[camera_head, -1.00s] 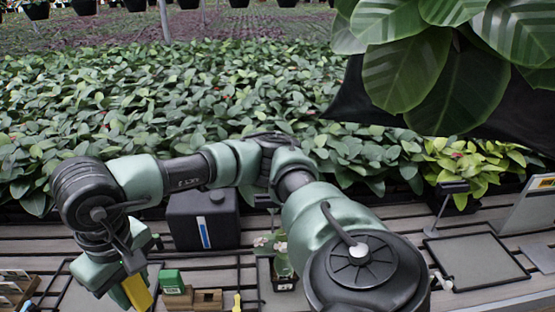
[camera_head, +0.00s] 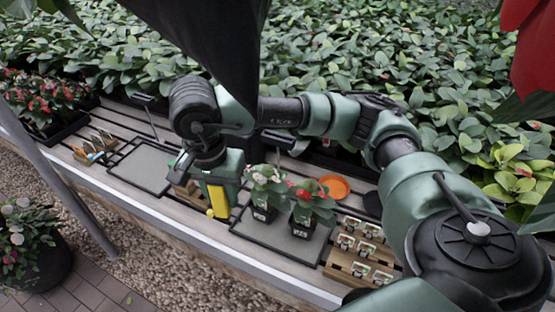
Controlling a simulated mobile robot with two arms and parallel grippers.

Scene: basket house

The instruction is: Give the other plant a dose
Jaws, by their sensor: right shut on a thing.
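Two small potted plants in black pots stand side by side on a grey tray (camera_head: 268,236). One has white flowers (camera_head: 266,187), the other red flowers (camera_head: 310,203). My right gripper (camera_head: 216,206) points down just left of the white-flowered plant, apart from it. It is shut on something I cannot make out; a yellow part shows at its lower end. A small yellow-tipped item (camera_head: 210,213) shows beside it, and I cannot tell whether they touch. A wooden block (camera_head: 183,191) is partly hidden behind the gripper. My left gripper is not in view.
An orange saucer (camera_head: 334,187) lies behind the red-flowered plant. A wooden rack (camera_head: 355,268) with several small labelled items stands at the right. An empty grey tray (camera_head: 144,167) lies left of the gripper. Dense foliage fills the back; gravel lies below the bench edge.

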